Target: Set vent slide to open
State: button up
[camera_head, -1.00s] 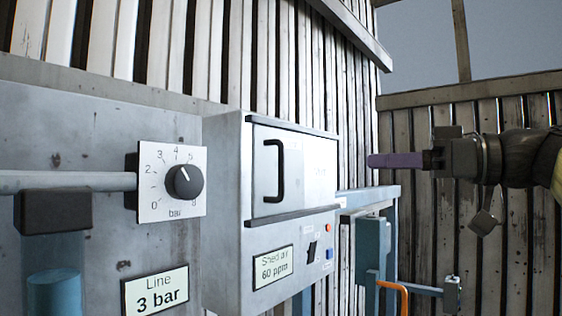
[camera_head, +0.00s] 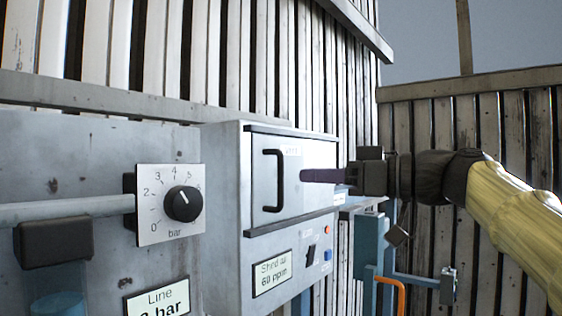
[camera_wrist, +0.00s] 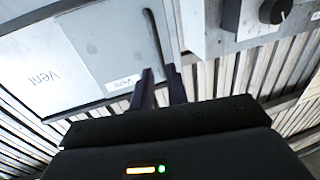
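The vent slide (camera_head: 304,158) is a light grey panel on the front of a grey metal box, with an upright black bar handle (camera_head: 280,181) near its left side. In the wrist view the panel (camera_wrist: 95,45) shows a "Vent" label, and the handle (camera_wrist: 154,30) lies just beyond the fingertips. My gripper (camera_head: 304,175) has dark purple fingers and is to the right of the handle, pointing left across the panel. In the wrist view the fingers (camera_wrist: 159,72) are apart with nothing between them. Contact with the handle cannot be told.
Below the slide are a "Shed air 60 ppm" sign (camera_head: 272,273), a black switch (camera_head: 311,254) and small coloured buttons. A pressure dial (camera_head: 183,204) is at the left, beside a grey pipe (camera_head: 70,210). Blue fittings with an orange lever (camera_head: 401,292) stand at the lower right.

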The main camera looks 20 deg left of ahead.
aim_at(280, 207)
jog(key=a+p, duration=0.1)
jog(key=a, duration=0.1)
jog(key=w+a+p, duration=0.1)
jog(key=a, duration=0.1)
jog(key=a+p, duration=0.1)
jog(key=a, duration=0.2)
jog(key=shift+w, duration=0.25)
